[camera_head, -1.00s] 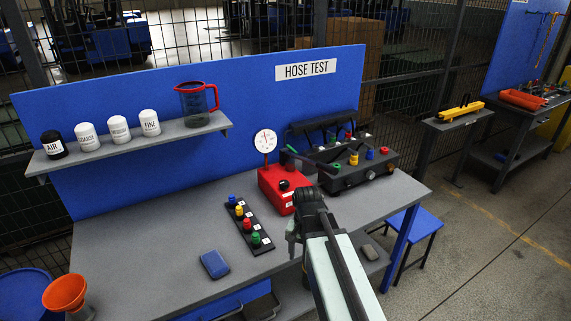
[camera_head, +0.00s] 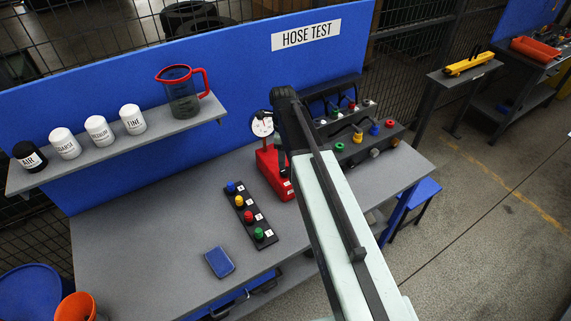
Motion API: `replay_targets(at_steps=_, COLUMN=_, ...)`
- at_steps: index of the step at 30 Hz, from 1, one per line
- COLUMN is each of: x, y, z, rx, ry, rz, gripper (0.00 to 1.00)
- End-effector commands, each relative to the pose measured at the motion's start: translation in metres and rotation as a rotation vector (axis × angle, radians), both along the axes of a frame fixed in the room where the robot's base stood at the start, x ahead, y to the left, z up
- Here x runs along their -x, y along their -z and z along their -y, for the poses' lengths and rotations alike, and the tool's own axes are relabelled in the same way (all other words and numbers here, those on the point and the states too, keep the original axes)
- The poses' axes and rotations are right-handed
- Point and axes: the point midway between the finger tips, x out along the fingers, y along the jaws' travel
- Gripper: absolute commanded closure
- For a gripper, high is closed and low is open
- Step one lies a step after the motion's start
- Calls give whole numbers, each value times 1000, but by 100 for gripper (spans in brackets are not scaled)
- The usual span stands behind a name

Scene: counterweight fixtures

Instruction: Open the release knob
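The red pump box (camera_head: 268,168) stands on the grey bench, with a round white gauge (camera_head: 262,126) above it. A black knob showed on this box earlier; my arm now covers that area, so I cannot make the knob out. My arm reaches up from the lower right, and its dark end, my gripper (camera_head: 281,130), is in front of the box and gauge. The fingers are mostly hidden, so I cannot tell whether they are open or touch anything.
A black strip with several coloured knobs (camera_head: 250,215) lies left of the box. A dark manifold with coloured knobs (camera_head: 355,148) stands to its right. A blue pad (camera_head: 219,262) lies at the front. A shelf (camera_head: 165,135) holds a jug (camera_head: 182,95) and labelled canisters.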

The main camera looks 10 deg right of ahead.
Motion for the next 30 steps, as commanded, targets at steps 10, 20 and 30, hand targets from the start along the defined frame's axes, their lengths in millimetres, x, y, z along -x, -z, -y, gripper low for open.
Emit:
replay_targets(at_steps=10, x=0, y=62, z=10, rx=0, ry=13, rz=0, gripper=41)
replay_targets(at_steps=20, x=0, y=74, z=12, rx=0, ry=16, rz=0, gripper=41)
replay_targets(at_steps=30, x=0, y=74, z=10, rx=0, ry=21, rz=-1, gripper=100)
